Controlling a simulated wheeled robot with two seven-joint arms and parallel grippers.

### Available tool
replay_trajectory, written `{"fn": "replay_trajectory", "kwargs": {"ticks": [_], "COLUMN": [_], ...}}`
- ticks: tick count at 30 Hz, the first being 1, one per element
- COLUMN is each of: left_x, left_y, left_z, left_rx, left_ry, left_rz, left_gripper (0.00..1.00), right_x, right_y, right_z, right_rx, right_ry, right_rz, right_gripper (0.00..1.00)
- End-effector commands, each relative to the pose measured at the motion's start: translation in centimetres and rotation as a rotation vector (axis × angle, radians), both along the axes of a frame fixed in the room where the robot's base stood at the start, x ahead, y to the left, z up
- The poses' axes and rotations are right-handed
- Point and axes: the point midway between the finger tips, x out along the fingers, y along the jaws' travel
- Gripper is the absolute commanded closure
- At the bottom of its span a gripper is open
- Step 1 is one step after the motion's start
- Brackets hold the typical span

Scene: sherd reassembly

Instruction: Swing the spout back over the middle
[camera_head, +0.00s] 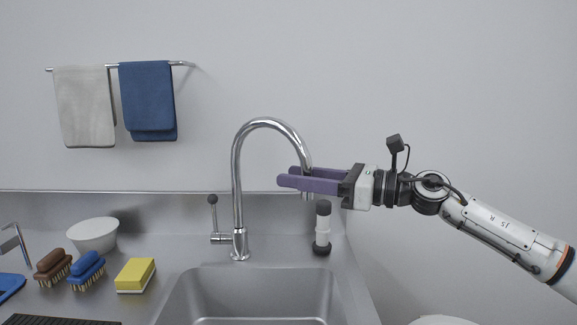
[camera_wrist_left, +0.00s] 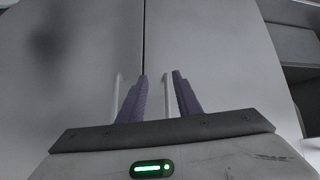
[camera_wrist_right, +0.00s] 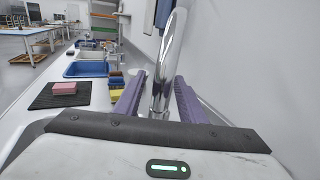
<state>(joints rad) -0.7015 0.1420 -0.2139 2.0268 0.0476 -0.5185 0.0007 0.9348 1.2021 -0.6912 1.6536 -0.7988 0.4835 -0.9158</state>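The chrome faucet's spout (camera_head: 265,123) rises from its base behind the sink and arcs over to the right. Its outlet end points down on the basin's right side. My right gripper (camera_head: 283,176) reaches in from the right with its purple fingers on either side of the downward end of the spout. In the right wrist view the spout (camera_wrist_right: 160,85) stands between the parted fingers (camera_wrist_right: 160,92), with a small gap visible beside it. My left gripper shows only in the left wrist view (camera_wrist_left: 160,85); its fingers are apart and empty, before grey cabinet doors.
The sink basin (camera_head: 255,290) lies below. A faucet lever (camera_head: 213,215) stands left of the spout base, a black-and-white cylinder (camera_head: 322,228) right of it. A yellow sponge (camera_head: 136,275), two brushes and a white bowl (camera_head: 93,235) sit left. Towels hang on the wall.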

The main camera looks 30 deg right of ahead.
Motion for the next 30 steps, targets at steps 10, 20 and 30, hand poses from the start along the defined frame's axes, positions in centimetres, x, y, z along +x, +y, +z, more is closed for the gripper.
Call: {"fn": "replay_trajectory", "kwargs": {"ticks": [10, 20, 30], "left_x": [0.4, 0.5, 0.6], "left_y": [-0.2, -0.2, -0.2], "left_z": [0.6, 0.7, 0.9], "left_rx": [-0.002, -0.003, -0.004], "left_ry": [-0.003, -0.006, -0.008], "left_rz": [0.004, 0.003, 0.004], "left_gripper": [0.69, 0.69, 0.69], "right_x": [1.8, 1.8, 1.8], "right_y": [1.5, 1.4, 1.4], "right_z": [-0.1, -0.1, -0.1], "right_rx": [0.001, 0.001, 0.001], "right_ry": [0.001, 0.001, 0.001], "right_rz": [-0.002, -0.002, -0.003], "right_gripper": [0.63, 0.89, 1.0]}}
